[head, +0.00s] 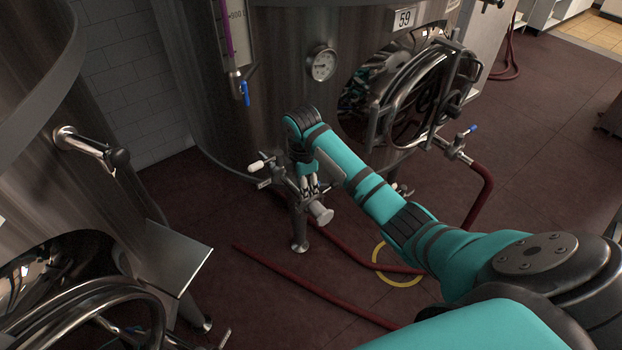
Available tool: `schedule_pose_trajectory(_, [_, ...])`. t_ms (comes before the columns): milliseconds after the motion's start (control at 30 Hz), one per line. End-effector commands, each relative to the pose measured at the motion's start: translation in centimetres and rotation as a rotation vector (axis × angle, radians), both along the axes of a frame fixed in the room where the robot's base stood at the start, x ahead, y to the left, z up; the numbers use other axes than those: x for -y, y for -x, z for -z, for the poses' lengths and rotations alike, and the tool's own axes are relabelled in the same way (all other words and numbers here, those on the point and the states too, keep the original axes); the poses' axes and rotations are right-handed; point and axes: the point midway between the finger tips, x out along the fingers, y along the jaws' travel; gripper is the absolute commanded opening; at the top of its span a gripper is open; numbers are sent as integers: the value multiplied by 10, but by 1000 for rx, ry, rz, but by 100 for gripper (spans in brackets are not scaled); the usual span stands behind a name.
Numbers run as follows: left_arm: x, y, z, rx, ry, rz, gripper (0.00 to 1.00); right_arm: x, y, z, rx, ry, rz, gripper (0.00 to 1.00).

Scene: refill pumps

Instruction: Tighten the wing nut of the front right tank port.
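A metal tank port (320,212) with a pale round end sticks out low at the front of the large steel tank (265,70). My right gripper (312,188) points down right at the port's clamp area, at the end of the teal arm. Its fingers are small here and overlap the metal fittings, so I cannot tell whether they are open or shut, or whether they touch. The wing nut is not clearly distinguishable, being small and partly hidden by the gripper. My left gripper is not in view.
A valve handle with a white grip (257,166) is left of the port. Red hoses (310,287) lie on the dark floor, near a yellow ring (385,278). Another steel tank (60,170) with a flat metal plate (172,255) stands at left. The floor between is mostly clear.

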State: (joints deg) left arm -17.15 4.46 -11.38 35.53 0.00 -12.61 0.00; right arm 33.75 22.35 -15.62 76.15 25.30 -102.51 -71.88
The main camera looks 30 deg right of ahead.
Motion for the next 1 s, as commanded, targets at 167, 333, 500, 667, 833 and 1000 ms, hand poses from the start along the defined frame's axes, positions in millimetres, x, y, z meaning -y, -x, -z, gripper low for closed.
schedule_pose_trajectory(167, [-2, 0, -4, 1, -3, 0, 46, 21, -22, -53, -23, 0, -112, 35])
schedule_pose_trajectory(333, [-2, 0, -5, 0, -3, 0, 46, 42, -39, -87, -40, -17, -194, 35])
schedule_pose_trajectory(500, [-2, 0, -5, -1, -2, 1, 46, 53, -46, -104, -49, -33, -239, 35])
schedule_pose_trajectory(667, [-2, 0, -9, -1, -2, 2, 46, 53, -45, -91, -53, -36, -244, 35])
schedule_pose_trajectory(833, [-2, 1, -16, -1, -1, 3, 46, 53, -45, -58, -55, -37, -242, 35])
schedule_pose_trajectory(1000, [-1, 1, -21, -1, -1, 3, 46, 52, -45, -20, -53, -37, -242, 35])
